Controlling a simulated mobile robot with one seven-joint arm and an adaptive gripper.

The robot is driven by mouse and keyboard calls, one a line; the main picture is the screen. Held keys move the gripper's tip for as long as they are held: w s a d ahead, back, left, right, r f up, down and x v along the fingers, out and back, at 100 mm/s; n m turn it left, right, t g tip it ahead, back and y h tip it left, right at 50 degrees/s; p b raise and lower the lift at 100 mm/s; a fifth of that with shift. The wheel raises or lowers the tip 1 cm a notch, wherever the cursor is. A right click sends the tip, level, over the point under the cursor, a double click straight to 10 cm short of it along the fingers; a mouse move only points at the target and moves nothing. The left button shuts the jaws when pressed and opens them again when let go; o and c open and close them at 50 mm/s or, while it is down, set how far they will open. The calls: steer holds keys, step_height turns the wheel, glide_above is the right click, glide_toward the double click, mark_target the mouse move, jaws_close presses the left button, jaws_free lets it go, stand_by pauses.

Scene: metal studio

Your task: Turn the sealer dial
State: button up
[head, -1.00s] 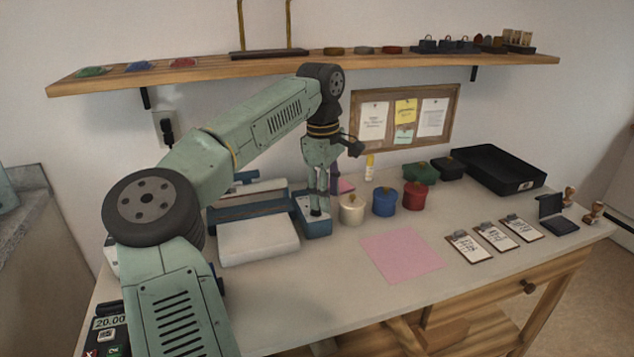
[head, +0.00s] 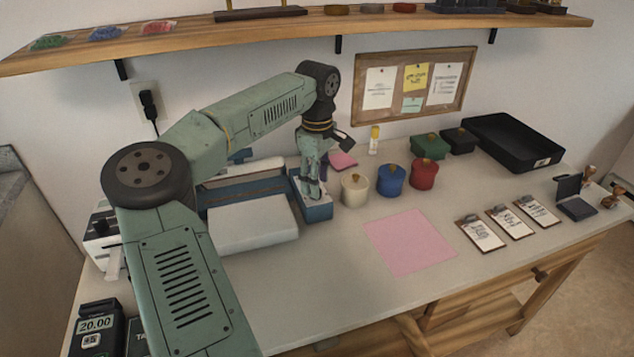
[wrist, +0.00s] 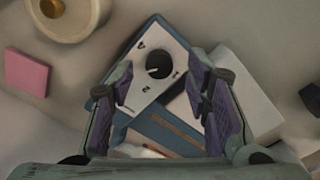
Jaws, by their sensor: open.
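The sealer (head: 252,228) is a blue and white machine at the left of the worktop. Its blue control box (head: 318,213) sits at its right end. In the wrist view the box's pale top panel carries a round black dial (wrist: 158,65) with a light pointer line and printed numbers around it. My gripper (head: 312,192) is directly over the control box. In the wrist view my gripper (wrist: 160,78) is open, with one purple-padded finger on each side of the dial, and no finger visibly touches it. In the head view the dial is hidden by the fingers.
Cream (head: 355,191), blue (head: 390,181) and red (head: 424,174) lidded pots stand close to the right of the control box. A pink sheet (head: 408,242) lies in front of them. A shelf (head: 400,24) runs above my arm. A pink pad (wrist: 27,72) lies nearby.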

steer(key=shift+f, duration=1.2)
steer(key=shift+c, duration=0.5)
jaws_close()
